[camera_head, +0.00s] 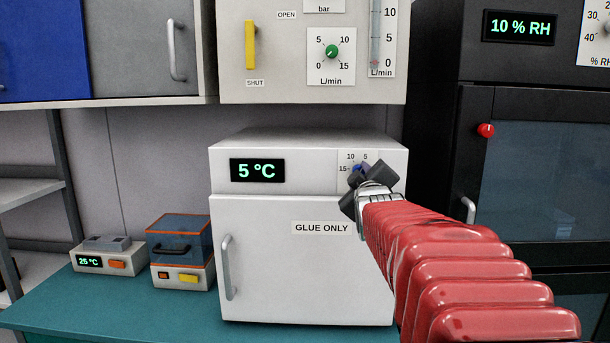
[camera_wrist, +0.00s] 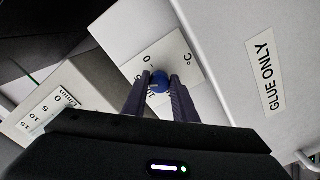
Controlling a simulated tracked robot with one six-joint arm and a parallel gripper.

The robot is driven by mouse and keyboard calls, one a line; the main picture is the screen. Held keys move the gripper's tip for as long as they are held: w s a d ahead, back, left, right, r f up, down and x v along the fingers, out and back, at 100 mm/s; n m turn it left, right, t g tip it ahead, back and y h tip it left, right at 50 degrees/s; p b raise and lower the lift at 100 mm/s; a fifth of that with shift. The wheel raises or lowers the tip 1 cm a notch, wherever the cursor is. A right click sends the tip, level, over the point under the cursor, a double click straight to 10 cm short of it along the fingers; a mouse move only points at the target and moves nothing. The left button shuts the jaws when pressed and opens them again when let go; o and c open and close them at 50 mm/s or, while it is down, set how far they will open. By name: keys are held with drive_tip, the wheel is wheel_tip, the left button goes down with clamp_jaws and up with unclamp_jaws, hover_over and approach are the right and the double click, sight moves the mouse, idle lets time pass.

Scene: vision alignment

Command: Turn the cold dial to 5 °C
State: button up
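The white cold cabinet (camera_head: 300,258) stands on the bench, with a "GLUE ONLY" label on its closed door. Its green display (camera_head: 257,170) reads 5 °C. The blue cold dial (camera_head: 357,168) is on a white scale plate at the cabinet's upper right; marks 15, 10 and 5 show, the rest is hidden by my gripper. My gripper (camera_head: 364,188) is at the dial. In the wrist view, the blue dial (camera_wrist: 160,81) sits between the two fingertips (camera_wrist: 160,78), which appear to touch both its sides. The dial's pointer direction is not clear.
Above hangs a panel with a yellow handle (camera_head: 250,45) and a green flow dial (camera_head: 332,51). A black cabinet with a red knob (camera_head: 486,130) stands at right. A small 25 °C device (camera_head: 108,255) and a blue-lidded box (camera_head: 180,250) sit on the bench at left.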

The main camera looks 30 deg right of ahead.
drive_tip(key=o, duration=0.4)
drive_tip(key=shift+s, duration=0.1)
drive_tip(key=v, duration=1.3)
drive_tip(key=shift+s+a, duration=0.25)
drive_tip(key=shift+a, duration=0.05)
drive_tip(key=shift+f, duration=0.1)
drive_tip(key=s+a+f+m+g+y, duration=0.1)
drive_tip(key=s+a+f+g+y, duration=0.25)
drive_tip(key=a+f, duration=0.8)
drive_tip(key=s+a+f+m+g+y, duration=0.1)
drive_tip(key=s+a+f+g+y, duration=0.3)
drive_tip(key=a+f, duration=0.7)
drive_tip(key=s+a+f+g+y, duration=0.2)
drive_tip(key=s+a+f, duration=0.2)
drive_tip(key=a, duration=0.3)
drive_tip(key=shift+s+f+m, duration=0.2)
drive_tip(key=shift+s+m, duration=0.2)
drive_tip(key=shift+s, duration=0.45)
drive_tip(key=shift+y, duration=0.25)
